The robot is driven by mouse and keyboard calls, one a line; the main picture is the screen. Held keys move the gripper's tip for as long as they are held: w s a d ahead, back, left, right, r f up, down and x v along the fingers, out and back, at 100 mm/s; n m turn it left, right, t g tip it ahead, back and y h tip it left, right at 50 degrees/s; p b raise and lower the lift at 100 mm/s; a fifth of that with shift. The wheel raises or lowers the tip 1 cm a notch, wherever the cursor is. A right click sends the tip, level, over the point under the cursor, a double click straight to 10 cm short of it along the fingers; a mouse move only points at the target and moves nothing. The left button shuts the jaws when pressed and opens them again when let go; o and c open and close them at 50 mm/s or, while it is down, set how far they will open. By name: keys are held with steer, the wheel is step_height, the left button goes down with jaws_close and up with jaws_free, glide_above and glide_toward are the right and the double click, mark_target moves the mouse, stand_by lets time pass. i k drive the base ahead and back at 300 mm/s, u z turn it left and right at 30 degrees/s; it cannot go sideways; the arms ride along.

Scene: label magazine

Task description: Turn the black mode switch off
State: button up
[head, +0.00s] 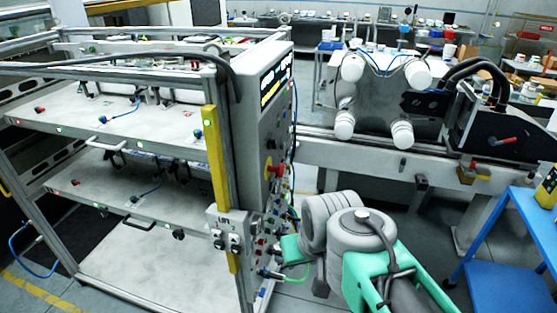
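A grey upright control panel (268,130) stands at the right end of the rack, with a screen near its top. A red knob on a yellow base (274,169) sits on its side, with several small coloured buttons and connectors below. A small grey switch box (228,234) at the rack's front corner carries several dark switches. Which one is the black mode switch, and its position, are too small to tell. My grey and green arm (355,245) reaches toward the panel's lower right side. My gripper's fingers do not show.
The metal rack (90,150) with shelves fills the left, with a yellow post (215,155) in front of the panel. A blue cart (510,240) stands at the right. Machinery (385,100) stands behind my arm. Cables hang beside the panel.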

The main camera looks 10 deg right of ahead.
mark_target(270, 144)
steer(key=u, duration=1.2)
steer(key=k, duration=0.5)
steer(key=u, duration=0.6)
